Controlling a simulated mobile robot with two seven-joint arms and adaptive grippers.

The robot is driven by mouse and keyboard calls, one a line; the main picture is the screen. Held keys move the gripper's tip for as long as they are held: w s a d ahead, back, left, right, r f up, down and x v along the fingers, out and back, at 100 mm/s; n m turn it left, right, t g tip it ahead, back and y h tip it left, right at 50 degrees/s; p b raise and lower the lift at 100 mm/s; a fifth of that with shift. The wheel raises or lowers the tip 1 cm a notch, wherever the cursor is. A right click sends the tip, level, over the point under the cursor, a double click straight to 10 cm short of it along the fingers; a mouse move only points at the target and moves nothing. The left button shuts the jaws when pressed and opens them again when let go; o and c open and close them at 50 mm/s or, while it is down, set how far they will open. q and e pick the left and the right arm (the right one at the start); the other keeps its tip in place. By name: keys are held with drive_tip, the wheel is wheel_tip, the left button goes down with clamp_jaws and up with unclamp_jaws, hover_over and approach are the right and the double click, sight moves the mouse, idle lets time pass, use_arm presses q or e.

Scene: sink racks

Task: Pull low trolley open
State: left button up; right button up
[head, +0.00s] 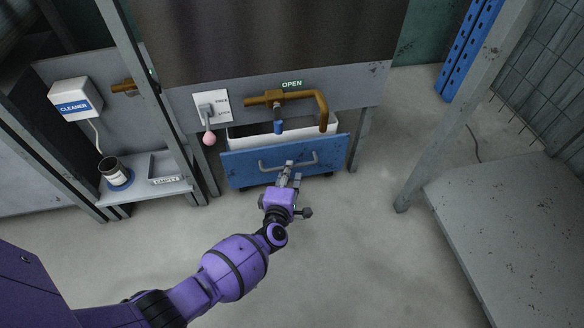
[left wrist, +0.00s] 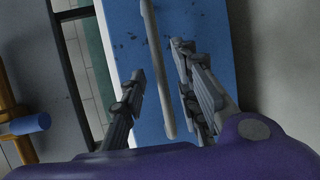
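The low trolley has a blue front panel (head: 240,170) with a grey bar handle (head: 275,166), and its pale inside shows behind the panel, below the grey counter face. In the head view my left gripper (head: 290,170) reaches the handle near its middle. In the left wrist view the handle (left wrist: 155,60) runs between the two fingers of my left gripper (left wrist: 160,65), which are apart, with gaps showing beside the bar. The blue panel (left wrist: 215,30) lies behind it. My right gripper is not in view.
A brown pipe (head: 322,105) with a blue-tipped spout hangs above the trolley. A switch plate (head: 213,105) with a pink ball is at its left. A shelf with a can (head: 113,170) stands farther left. A grey post and platform (head: 510,220) stand right. The floor in front is clear.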

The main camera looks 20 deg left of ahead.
use_arm(q)
drive_tip(key=shift+b+x, duration=0.7)
drive_tip(key=shift+x, duration=1)
drive_tip(key=shift+c, duration=0.4)
clamp_jaws()
